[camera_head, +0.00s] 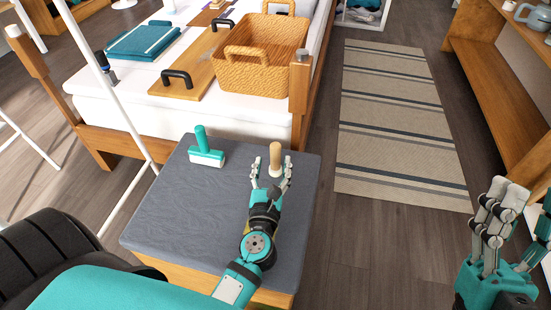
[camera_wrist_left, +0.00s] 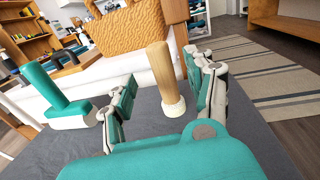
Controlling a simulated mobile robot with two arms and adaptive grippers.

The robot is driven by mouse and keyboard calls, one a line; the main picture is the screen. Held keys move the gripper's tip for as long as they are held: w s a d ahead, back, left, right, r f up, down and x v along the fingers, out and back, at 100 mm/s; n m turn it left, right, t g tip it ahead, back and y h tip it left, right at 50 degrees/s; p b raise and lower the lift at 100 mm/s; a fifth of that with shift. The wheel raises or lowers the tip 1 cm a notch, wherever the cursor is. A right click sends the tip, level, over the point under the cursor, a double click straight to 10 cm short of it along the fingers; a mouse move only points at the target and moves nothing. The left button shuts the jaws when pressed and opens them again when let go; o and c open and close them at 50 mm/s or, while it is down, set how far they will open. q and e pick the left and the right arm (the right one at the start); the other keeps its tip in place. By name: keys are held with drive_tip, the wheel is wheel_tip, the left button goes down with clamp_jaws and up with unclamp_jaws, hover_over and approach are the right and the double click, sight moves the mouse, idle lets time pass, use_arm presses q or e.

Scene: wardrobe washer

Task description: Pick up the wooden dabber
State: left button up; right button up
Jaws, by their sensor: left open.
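The wooden dabber (camera_head: 275,156) has a light wood handle and a pale round base. It stands upright on a grey-topped bench (camera_head: 170,215). My left gripper (camera_head: 271,171) is open, just on the near side of the dabber. In the left wrist view the dabber (camera_wrist_left: 162,75) shows between and slightly beyond the two fingers (camera_wrist_left: 163,98). I see no clear finger contact with it. My right gripper (camera_head: 502,212) is at the right edge of the head view, away from the bench, and holds nothing I can see.
A teal and white roller-like tool (camera_head: 205,150) stands on the bench left of the dabber; it also shows in the wrist view (camera_wrist_left: 55,95). Behind is a white bed (camera_head: 235,118) with a wicker basket (camera_head: 255,75), wooden board and teal cloth. A striped rug (camera_head: 395,125) lies right.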

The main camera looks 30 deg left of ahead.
sight(275, 158)
use_arm(q)
drive_tip(key=x, duration=0.5)
drive_tip(key=shift+w+f, duration=0.2)
drive_tip(key=shift+f, duration=0.05)
clamp_jaws()
drive_tip(key=shift+d, duration=0.1)
idle(0.8)
